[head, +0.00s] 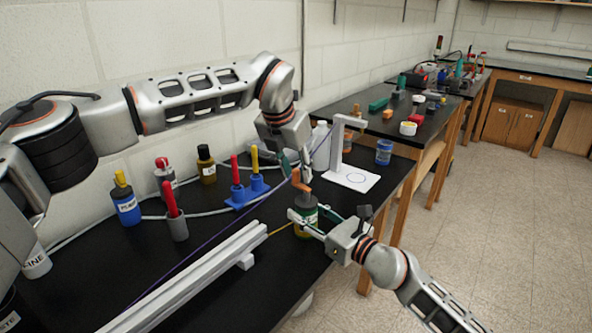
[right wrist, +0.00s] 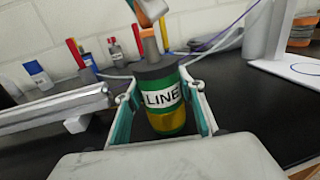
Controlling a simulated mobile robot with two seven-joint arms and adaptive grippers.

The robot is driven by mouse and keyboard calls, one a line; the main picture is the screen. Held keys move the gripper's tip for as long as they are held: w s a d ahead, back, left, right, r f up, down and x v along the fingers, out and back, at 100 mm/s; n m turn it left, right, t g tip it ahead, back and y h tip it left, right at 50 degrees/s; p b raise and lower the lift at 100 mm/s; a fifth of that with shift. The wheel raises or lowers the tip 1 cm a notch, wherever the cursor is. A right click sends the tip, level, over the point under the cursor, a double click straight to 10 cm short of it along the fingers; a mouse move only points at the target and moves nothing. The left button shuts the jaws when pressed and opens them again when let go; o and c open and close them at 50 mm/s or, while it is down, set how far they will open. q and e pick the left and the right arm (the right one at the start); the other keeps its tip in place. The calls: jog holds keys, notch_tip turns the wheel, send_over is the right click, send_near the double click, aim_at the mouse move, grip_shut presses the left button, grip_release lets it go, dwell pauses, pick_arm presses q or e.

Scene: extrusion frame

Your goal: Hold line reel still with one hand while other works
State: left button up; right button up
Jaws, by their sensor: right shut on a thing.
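The line reel (head: 306,217) is a green and yellow cylinder with a dark grey top and a white "LINE" label. It stands upright on the black table and also shows in the middle of the right wrist view (right wrist: 163,98). My right gripper (head: 306,222) is shut on the reel, with one finger on each side of its body. My left gripper (head: 295,168) points down just above the reel, by an orange piece (head: 301,181) over its top. Whether the left fingers are closed on that piece is unclear. A thin yellow line (head: 281,229) runs left from the reel.
A grey extrusion rail (head: 190,283) lies to the left of the reel. A blue stand (head: 247,191) with red and yellow handles, several bottles and a white stand (head: 350,178) are behind it. A purple line crosses the table. The table's front edge is close.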

pick_arm(q)
grip_shut()
jog(key=shift+w+d+m+h, duration=0.2)
jog(key=shift+m+h, duration=0.1)
jog(key=shift+m, duration=0.5)
grip_release()
jog(key=shift+r, duration=0.15)
jog(key=v, duration=1.2)
jog(key=shift+w, duration=0.15)
